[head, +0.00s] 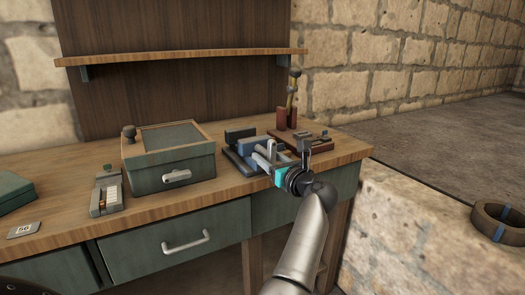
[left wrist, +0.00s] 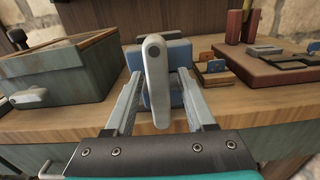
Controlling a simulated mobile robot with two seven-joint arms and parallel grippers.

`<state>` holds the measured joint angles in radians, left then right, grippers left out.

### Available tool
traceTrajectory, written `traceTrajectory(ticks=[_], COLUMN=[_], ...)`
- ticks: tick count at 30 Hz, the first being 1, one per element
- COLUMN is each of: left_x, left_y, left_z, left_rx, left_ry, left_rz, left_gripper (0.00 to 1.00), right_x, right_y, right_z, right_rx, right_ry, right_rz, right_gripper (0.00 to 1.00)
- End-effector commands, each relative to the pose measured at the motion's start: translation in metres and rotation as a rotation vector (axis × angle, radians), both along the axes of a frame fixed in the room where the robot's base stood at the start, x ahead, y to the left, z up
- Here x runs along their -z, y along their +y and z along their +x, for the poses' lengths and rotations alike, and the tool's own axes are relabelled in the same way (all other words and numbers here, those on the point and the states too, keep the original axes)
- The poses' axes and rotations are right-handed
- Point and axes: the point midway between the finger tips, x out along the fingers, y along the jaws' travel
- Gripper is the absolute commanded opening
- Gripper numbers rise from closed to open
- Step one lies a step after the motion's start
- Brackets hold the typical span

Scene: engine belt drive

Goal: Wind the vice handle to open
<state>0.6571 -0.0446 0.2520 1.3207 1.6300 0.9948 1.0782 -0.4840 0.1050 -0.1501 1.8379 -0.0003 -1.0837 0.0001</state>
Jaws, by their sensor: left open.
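The blue vice (head: 246,153) stands on the wooden bench near its right front edge. Its light grey handle (head: 271,151) is a flat bar at the front of the vice. In the left wrist view the handle (left wrist: 156,95) stands nearly upright, with the blue vice body (left wrist: 178,54) behind it. My left gripper (head: 283,162) is at the front of the vice. In the left wrist view its two fingers (left wrist: 159,76) are open, one on each side of the handle, with visible gaps. My right gripper is not in view.
A green box (head: 172,180) with a wooden-rimmed lid stands left of the vice. A reddish-brown block with small parts (head: 305,142) lies to the right. A shelf (head: 190,57) spans the back. A drawer (head: 175,244) is below the bench top (head: 232,186).

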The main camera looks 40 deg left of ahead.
Motion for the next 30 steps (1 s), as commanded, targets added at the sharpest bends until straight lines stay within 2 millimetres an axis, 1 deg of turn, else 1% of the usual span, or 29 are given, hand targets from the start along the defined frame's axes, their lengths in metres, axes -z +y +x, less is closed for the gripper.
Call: traceTrajectory(ticks=[6,11,14,26,30], left_x=[0.0002,0.0002,0.0002,0.0,-0.0001], left_y=[0.0024,0.0024,0.0024,0.0023,0.0023], left_z=[0.0,0.0,0.0,-0.0001,-0.0001], left_rx=[0.001,0.001,0.001,0.0,0.0], left_ry=[0.001,0.001,0.001,0.0,0.0], left_rz=[0.0,0.0,0.0,0.0,0.0], left_gripper=[0.55,0.55,0.46,0.01,0.0], right_x=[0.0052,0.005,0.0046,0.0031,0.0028], right_y=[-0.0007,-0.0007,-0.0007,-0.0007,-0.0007], right_z=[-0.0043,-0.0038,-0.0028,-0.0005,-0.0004], right_rx=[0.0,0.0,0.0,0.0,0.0], right_ry=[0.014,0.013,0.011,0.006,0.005], right_rz=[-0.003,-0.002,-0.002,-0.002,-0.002], right_gripper=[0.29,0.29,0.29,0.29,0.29])
